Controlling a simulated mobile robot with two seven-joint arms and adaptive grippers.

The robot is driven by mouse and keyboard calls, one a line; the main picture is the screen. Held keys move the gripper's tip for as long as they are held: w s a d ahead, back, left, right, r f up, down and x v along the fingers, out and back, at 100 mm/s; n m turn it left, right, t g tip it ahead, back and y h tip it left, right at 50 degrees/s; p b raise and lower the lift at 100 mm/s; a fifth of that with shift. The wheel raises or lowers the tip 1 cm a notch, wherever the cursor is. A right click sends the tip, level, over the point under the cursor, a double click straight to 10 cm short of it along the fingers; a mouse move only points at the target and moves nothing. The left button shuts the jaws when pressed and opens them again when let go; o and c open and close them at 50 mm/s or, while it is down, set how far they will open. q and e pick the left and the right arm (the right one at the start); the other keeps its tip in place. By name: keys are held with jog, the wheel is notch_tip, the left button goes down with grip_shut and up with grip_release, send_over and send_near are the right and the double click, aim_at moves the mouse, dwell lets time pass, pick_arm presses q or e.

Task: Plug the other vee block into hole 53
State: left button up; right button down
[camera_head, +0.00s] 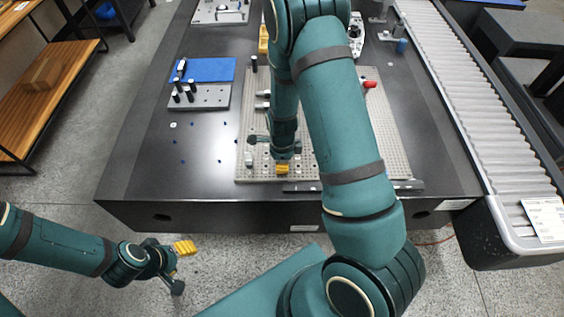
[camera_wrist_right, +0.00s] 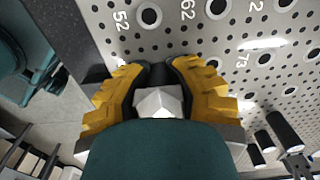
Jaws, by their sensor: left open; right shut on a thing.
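My right gripper (camera_wrist_right: 152,82) is shut on a pale vee block (camera_wrist_right: 160,103), which shows between the yellow finger pads in the right wrist view. In the head view the right gripper (camera_head: 282,167) is low over the front of the perforated plate (camera_head: 350,165), and its arm hides much of the plate. The wrist view shows the plate (camera_wrist_right: 185,38) with labels 52, 62 and 73. No label 53 shows; I cannot tell whether the block touches the plate. My left gripper (camera_head: 180,266) is open and empty, off the table's front left.
A light block (camera_head: 248,159) stands on the plate left of the right gripper. Black pegs stand in a grey rack (camera_head: 205,98) by a blue mat (camera_head: 212,69). A red part (camera_head: 370,84) lies at the plate's right. A roller conveyor (camera_head: 470,90) runs along the right.

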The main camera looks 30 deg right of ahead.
jog(key=c, duration=0.8)
grip_release()
notch_tip(320, 180, up, 12)
jog(key=shift+r, duration=0.1)
